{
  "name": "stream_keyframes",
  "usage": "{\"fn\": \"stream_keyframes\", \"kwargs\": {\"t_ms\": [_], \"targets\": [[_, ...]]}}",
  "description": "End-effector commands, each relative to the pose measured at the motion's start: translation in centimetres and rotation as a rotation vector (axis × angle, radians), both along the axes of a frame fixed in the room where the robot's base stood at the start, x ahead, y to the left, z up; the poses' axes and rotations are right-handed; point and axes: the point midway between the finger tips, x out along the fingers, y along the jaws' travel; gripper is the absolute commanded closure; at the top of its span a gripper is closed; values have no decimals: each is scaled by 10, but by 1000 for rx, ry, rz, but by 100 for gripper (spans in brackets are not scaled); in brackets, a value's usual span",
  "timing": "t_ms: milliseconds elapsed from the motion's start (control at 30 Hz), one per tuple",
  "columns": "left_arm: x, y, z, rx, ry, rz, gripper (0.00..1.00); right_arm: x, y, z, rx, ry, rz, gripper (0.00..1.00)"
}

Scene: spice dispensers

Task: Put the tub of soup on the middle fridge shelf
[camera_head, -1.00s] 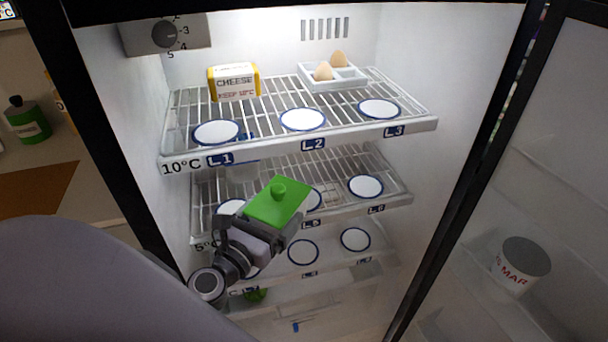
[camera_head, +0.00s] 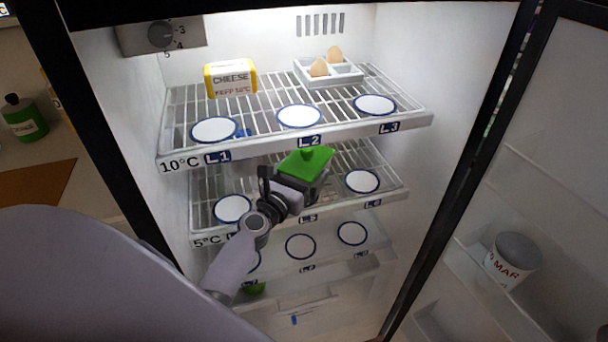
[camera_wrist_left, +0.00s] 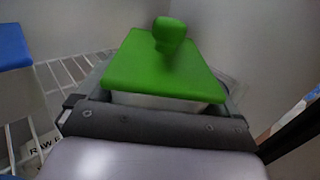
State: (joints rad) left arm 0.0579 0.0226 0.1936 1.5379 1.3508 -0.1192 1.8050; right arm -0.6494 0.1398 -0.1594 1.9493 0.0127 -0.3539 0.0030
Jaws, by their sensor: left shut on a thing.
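The tub of soup shows as a green lid with a knob (camera_head: 305,161) in the head view; its green lid and a strip of pale wall also show in the left wrist view (camera_wrist_left: 165,68). My left gripper (camera_head: 308,182) is shut on the tub and holds it roughly level. The tub is at the middle fridge shelf (camera_head: 362,206), over its central spot, between the left white disc (camera_head: 233,209) and the right white disc (camera_head: 362,181). Whether the tub touches the shelf is hidden by the gripper. My right gripper is not in view.
The top shelf (camera_head: 290,143) is close above and holds a cheese pack (camera_head: 231,79) and an egg tray (camera_head: 329,71). The lower shelf has empty discs (camera_head: 300,246).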

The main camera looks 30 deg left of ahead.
Motion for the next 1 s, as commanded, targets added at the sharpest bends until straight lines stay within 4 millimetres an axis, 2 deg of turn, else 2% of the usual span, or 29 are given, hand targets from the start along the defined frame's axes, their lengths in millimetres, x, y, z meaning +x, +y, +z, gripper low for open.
{"fn": "stream_keyframes", "kwargs": {"t_ms": [133, 300, 800, 833, 867, 1000], "targets": [[13, 2, -1, 2, -4, 1, 53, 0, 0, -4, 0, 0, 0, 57], [12, 1, -12, 1, -3, 0, 53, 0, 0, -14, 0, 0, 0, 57], [12, 1, -17, 0, -3, 1, 53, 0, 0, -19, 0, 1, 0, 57], [11, 1, -19, 0, 1, 0, 3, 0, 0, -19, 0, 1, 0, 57], [11, 1, -18, 0, 1, 0, 0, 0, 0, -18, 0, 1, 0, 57], [11, 1, -18, 0, 1, 0, 0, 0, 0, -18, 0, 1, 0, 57]]}}
